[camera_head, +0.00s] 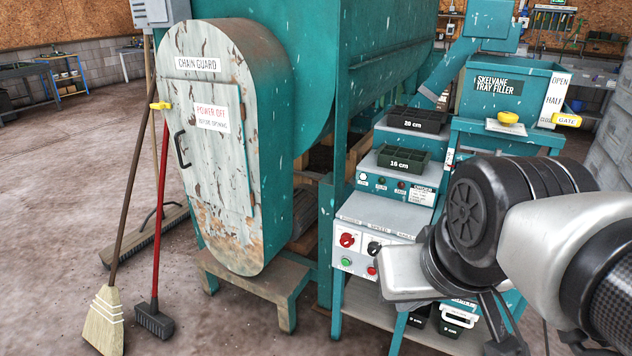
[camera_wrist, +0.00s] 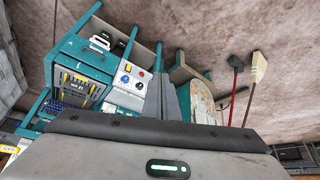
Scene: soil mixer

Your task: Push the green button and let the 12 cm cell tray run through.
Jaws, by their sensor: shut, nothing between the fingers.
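The green button (camera_head: 346,261) is on the white control panel of the teal mixer, below a red knob (camera_head: 347,240) and left of a red button (camera_head: 371,270). My gripper (camera_wrist: 176,88) is shut and empty; its fingers point toward the machine in the wrist view. In the head view my pale hand is in front of the panel's right side, with a gap to the green button. The wrist view shows the panel (camera_wrist: 130,85) from above, left of my fingers.
Trays marked 20 cm (camera_head: 417,120) and 16 cm (camera_head: 403,163) sit on the steps. The tray filler (camera_head: 510,85) has a yellow gate handle (camera_head: 566,120). Labelled bins (camera_head: 455,322) are low under the panel. A broom (camera_head: 107,320) and brush (camera_head: 153,320) lean at left. The left floor is mostly clear.

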